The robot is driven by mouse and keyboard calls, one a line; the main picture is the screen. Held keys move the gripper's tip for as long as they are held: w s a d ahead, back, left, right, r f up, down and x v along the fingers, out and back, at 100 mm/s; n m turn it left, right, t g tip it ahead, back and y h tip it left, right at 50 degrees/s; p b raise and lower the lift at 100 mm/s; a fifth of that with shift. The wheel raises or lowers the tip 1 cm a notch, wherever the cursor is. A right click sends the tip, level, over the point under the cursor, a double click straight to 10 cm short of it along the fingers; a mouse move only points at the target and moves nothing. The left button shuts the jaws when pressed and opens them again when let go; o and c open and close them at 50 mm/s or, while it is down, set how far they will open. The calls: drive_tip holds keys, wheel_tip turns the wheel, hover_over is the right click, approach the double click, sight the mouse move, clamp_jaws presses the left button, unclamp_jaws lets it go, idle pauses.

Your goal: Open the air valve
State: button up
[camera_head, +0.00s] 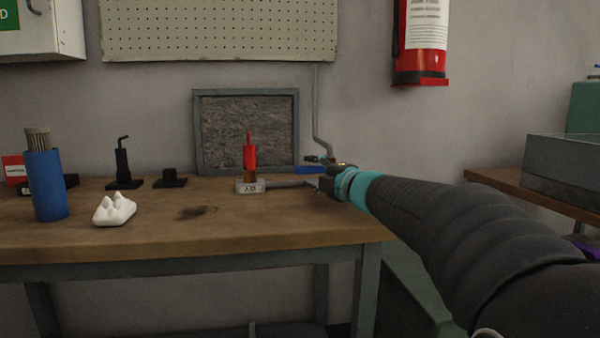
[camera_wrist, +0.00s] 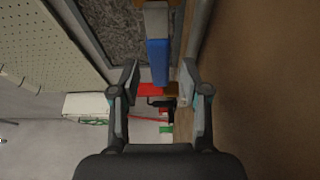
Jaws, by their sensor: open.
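The valve's blue lever (camera_head: 311,170) lies level and points left, at the back right of the table near the foot of a wall pipe (camera_head: 318,115). A small brass fitting shows behind my wrist. In the wrist view the blue grip (camera_wrist: 157,62) with its grey metal shank (camera_wrist: 155,20) runs down from the top into the space between my fingers. My gripper (camera_head: 313,171) is open, with one finger above the lever and one below. In the wrist view the gripper (camera_wrist: 160,68) shows a gap on both sides of the lever. The valve body is mostly hidden.
A red upright piece (camera_head: 250,157) on a grey lettered block (camera_head: 250,187) stands just left of my gripper. The framed panel (camera_head: 293,125) leans behind. A blue cylinder (camera_head: 47,185), white block (camera_head: 114,209) and black stands (camera_head: 123,170) are farther left. The table's front middle is clear.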

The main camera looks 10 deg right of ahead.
drive_tip(key=shift+x, duration=1.15)
clamp_jaws()
drive_tip(key=shift+d, duration=0.1)
